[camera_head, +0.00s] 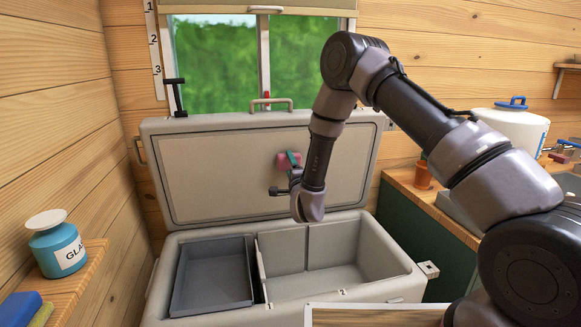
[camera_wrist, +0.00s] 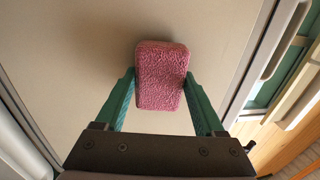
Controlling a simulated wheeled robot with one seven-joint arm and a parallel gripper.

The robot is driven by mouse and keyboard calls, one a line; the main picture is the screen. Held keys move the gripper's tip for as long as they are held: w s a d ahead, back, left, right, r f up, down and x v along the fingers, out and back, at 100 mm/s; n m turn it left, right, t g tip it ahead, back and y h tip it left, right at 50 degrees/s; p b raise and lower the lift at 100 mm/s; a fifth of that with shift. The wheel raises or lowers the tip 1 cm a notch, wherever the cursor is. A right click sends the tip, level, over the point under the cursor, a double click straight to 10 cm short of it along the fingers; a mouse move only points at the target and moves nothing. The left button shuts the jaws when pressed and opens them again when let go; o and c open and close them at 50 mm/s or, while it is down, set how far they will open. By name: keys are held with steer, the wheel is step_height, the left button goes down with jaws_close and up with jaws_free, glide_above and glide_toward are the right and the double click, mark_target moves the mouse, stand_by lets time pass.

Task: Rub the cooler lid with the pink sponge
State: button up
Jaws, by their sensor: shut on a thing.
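The cooler lid (camera_head: 220,175) stands raised and open behind the cooler box (camera_head: 285,297), its pale inner panel facing me. The lid panel also fills much of the wrist view (camera_wrist: 70,50). My gripper (camera_head: 291,165) is in front of the middle-right of the lid. In the wrist view its green fingers (camera_wrist: 160,92) are shut on the sides of the pink sponge (camera_wrist: 161,70). The sponge also shows small in the head view (camera_head: 282,161). It is at or very close to the lid panel; I cannot tell whether it touches.
The cooler is open, with a grey tray (camera_head: 212,272) inside at left. A teal jar (camera_head: 57,246) and a blue sponge-like block (camera_head: 20,308) sit on the left shelf. A counter at right holds an orange cup (camera_head: 423,175) and a white container (camera_head: 510,135). A window is behind the lid.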

mark_target(300, 162)
steer(key=shift+w, duration=0.2)
steer(key=shift+w+d, duration=0.2)
steer(key=shift+d, duration=0.75)
steer(key=shift+w+d, duration=0.2)
steer(key=shift+d, duration=0.7)
steer(key=shift+w, duration=0.2)
steer(key=shift+a, duration=0.1)
steer(key=shift+s+a+r, duration=0.1)
steer(key=shift+s+a, duration=0.15)
steer(key=shift+a, duration=0.7)
steer(key=shift+s+a, duration=0.2)
steer(key=shift+a, duration=0.75)
steer(key=shift+s, duration=0.1)
steer(key=shift+v, duration=2.95)
